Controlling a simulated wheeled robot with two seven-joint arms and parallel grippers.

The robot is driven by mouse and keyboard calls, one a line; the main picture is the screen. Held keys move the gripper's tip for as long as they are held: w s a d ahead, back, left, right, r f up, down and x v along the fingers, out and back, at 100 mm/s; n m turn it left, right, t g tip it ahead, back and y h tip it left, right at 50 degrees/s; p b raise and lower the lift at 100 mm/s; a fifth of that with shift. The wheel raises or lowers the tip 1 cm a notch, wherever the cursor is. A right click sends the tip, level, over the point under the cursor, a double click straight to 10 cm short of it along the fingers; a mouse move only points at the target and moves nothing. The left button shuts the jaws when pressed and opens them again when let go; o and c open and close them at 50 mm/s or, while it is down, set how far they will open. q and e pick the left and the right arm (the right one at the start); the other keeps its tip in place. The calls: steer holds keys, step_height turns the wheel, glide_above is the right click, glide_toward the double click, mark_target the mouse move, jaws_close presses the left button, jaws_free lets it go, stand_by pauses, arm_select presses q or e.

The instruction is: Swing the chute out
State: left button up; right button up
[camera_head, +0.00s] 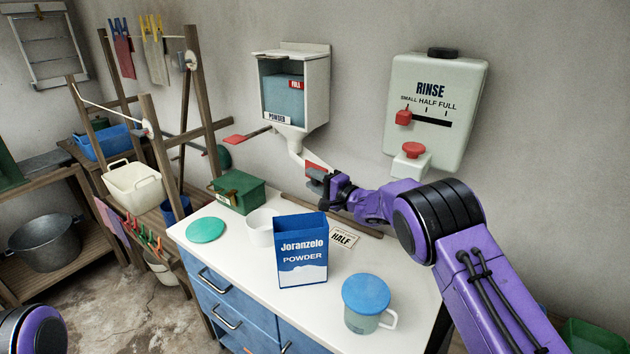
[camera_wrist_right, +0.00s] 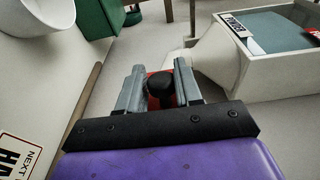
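The powder dispenser (camera_head: 292,90) hangs on the wall, and its white chute (camera_head: 296,152) slants down to the right. A red piece (camera_head: 314,166) shows at the chute's lower end. My right gripper (camera_head: 318,184) is at this end. In the right wrist view my right gripper (camera_wrist_right: 160,72) has its fingers apart, with red and a dark round knob (camera_wrist_right: 160,88) showing between them. The white chute (camera_wrist_right: 212,62) is just right of the fingertips. I cannot tell whether the fingers press on the red piece. My left gripper is out of view.
The white counter (camera_head: 230,285) holds a blue powder box (camera_head: 301,255), a blue-lidded mug (camera_head: 366,300), a white bowl (camera_head: 259,228) and a green box (camera_head: 238,190). A rinse tank (camera_head: 435,105) hangs to the right. A red-ended lever (camera_head: 240,138) sticks out left of the dispenser.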

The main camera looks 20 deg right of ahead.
steer(key=shift+s+r, duration=0.1)
steer(key=shift+s, duration=0.05)
jaws_close()
steer(key=shift+s+a+p, duration=0.1)
steer(key=shift+a+p, duration=0.45)
steer(key=shift+a, duration=0.45)
steer(key=shift+o, duration=2.4)
jaws_free()
steer(key=shift+a, duration=0.15)
